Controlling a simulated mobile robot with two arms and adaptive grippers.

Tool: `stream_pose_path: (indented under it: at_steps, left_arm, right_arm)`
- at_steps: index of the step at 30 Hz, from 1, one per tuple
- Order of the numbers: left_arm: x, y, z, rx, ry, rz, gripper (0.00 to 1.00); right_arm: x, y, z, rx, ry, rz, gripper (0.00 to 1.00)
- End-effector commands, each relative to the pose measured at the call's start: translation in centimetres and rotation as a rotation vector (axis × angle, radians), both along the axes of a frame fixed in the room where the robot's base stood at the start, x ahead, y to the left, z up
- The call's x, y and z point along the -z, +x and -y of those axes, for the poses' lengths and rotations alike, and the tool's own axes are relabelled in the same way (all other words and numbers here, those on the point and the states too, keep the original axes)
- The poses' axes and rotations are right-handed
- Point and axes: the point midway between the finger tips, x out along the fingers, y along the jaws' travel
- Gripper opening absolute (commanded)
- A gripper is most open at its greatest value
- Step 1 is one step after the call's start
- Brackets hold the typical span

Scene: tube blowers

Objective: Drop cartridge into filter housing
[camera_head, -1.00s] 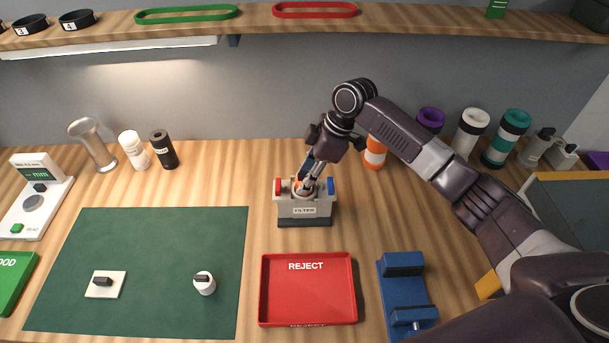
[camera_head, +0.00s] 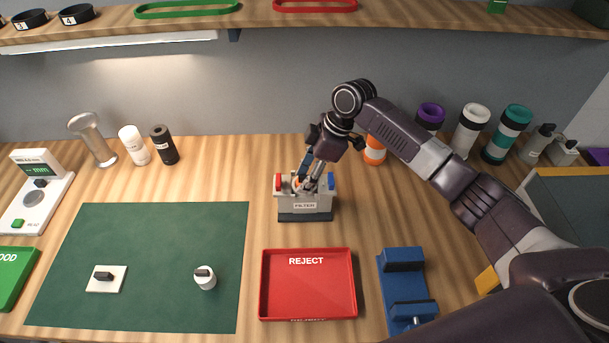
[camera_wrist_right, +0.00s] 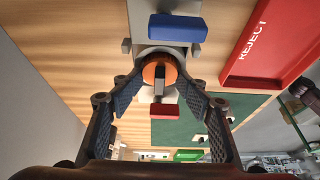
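The grey filter housing (camera_head: 304,204), labelled FILTER, stands on the wooden bench with a red part on its left and a blue part on its right. The orange-topped cartridge (camera_wrist_right: 152,71) sits at the housing's opening; how deep it sits I cannot tell. My right gripper (camera_head: 301,186) is directly over the housing. In the right wrist view its fingers (camera_wrist_right: 162,74) are spread on either side of the orange top and look open, with the tips close to it. The blue part (camera_wrist_right: 178,28) and red part (camera_wrist_right: 164,111) also show there. My left gripper is not in view.
A red REJECT tray (camera_head: 308,286) lies in front of the housing. A blue fixture (camera_head: 405,285) is to its right. A green mat (camera_head: 150,250) with two small white pieces is to the left. An orange-and-white container (camera_head: 374,150) stands behind my right wrist.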

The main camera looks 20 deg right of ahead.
Motion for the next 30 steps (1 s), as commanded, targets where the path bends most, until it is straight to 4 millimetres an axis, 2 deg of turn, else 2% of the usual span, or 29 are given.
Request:
stream_pose_path:
  at_steps: [8,11,16,24,30]
  left_arm:
    - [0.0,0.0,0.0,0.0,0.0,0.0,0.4]
    - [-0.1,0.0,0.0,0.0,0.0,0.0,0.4]
    - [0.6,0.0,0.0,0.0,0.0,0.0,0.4]
    - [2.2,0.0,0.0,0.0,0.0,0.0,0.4]
    - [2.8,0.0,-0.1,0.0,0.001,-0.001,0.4]
  right_arm:
    - [0.2,-0.1,0.2,0.002,-0.005,-0.005,0.47]
    - [-0.3,0.0,0.2,0.001,-0.005,-0.003,0.47]
    - [-2.4,-0.1,0.8,0.003,-0.005,0.002,0.47]
    - [-8.1,-0.7,2.9,0.002,-0.002,0.003,0.47]
    - [-11.1,-1.1,4.1,0.001,-0.002,0.0,0.47]
